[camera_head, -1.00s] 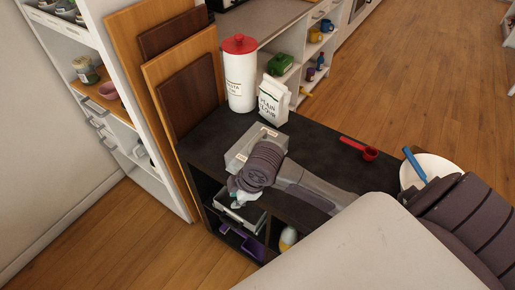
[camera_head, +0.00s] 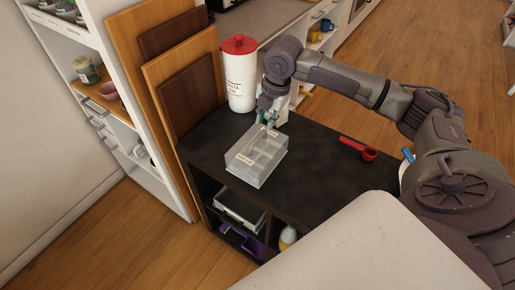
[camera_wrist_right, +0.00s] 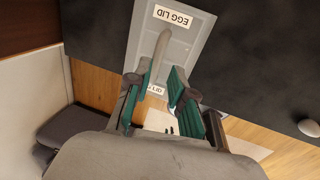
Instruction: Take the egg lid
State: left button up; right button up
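The egg lid (camera_head: 262,163) is a clear, greyish box-like piece with white labels, lying on the dark top of the low shelf unit. In the right wrist view, the egg lid (camera_wrist_right: 188,42) shows its "EGG LID" label upside down; a second label is partly hidden between my fingers. My right gripper (camera_head: 267,125) hangs above the lid's far edge, pointing down; contact cannot be told. In the wrist view, the teal fingers of my right gripper (camera_wrist_right: 161,80) are apart, with a pale elongated strip visible near the left finger. My left gripper is out of view.
A white canister with a red lid (camera_head: 240,75) stands behind the lid, close to my right gripper. A red scoop (camera_head: 360,149) lies to the right. Upright wooden boards (camera_head: 185,90) border the left.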

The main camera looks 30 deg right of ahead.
aim_at(261, 133)
jog(key=f, duration=0.2)
jog(key=w+f, duration=0.1)
jog(key=f, duration=0.2)
jog(key=f+p, duration=0.1)
jog(key=f, duration=0.2)
jog(key=shift+w+a, duration=0.2)
jog(key=shift+w, duration=0.15)
grip_shut()
